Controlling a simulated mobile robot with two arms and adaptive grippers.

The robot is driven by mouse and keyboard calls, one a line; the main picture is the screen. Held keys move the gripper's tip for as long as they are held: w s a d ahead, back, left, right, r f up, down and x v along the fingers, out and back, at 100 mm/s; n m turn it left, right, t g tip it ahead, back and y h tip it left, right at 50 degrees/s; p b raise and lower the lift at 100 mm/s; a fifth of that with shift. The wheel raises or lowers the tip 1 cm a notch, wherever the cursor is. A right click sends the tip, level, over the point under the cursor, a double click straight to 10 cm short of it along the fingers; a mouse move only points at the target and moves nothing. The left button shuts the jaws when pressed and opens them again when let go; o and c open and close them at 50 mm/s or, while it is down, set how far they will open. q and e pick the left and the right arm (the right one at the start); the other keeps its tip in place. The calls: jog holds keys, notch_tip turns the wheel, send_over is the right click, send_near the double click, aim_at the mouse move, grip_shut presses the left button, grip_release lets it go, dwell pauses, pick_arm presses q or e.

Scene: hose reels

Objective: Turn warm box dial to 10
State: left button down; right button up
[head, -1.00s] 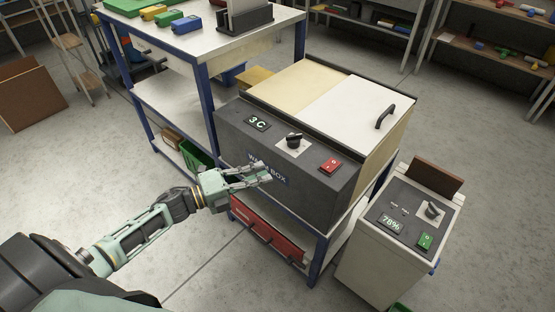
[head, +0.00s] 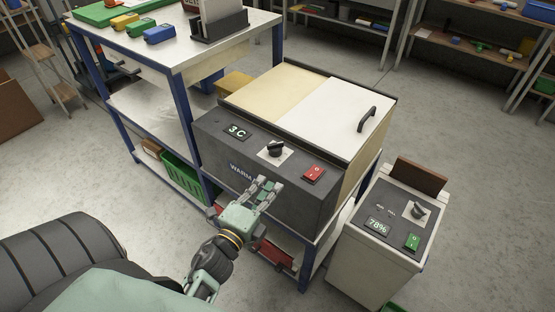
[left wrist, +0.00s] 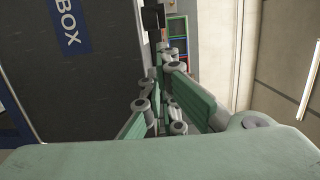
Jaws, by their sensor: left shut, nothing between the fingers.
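The warm box (head: 330,112) is a dark grey-fronted box with a cream and white lid on a blue-legged stand. Its sloped panel has a display (head: 236,132) reading "3 C", a black dial (head: 275,149) on a white plate and a red switch (head: 314,173). My left gripper (head: 269,184) is shut and empty in front of the front face, below the dial and apart from it. It covers part of the "WARM BOX" label. The left wrist view shows the label (left wrist: 70,25) beside the fingers (left wrist: 163,75). My right gripper is not in view.
A grey cabinet (head: 350,262) with a "78%" display, knob and green switch stands at the right. A blue-framed workbench (head: 180,50) with small coloured boxes stands at the left. A black handle (head: 368,118) rises from the lid. Open floor lies at the front left.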

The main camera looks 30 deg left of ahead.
aim_at(273, 165)
pick_arm(q)
jog(key=w, duration=0.3)
jog(key=w+p, duration=0.1)
jog(key=w, duration=0.2)
jog(key=shift+a+r, duration=0.1)
jog(key=shift+a, duration=0.1)
jog(key=w+a, duration=0.2)
jog(key=shift+w+a, duration=0.15)
jog(key=shift+w, duration=0.25)
jog(key=shift+w+a+p, duration=0.3)
jog(key=shift+a, duration=0.1)
jog(key=shift+w+a+m+h, duration=0.1)
jog(key=shift+a+m+h, duration=0.3)
jog(key=shift+m+h, duration=0.15)
jog(key=shift+a+m+h, duration=0.4)
jog(key=shift+m+h, duration=0.15)
jog(key=shift+h, duration=0.4)
jog(key=shift+s+a+m+h, duration=0.2)
jog(key=shift+a+m+h, duration=0.3)
jog(key=shift+h, duration=0.5)
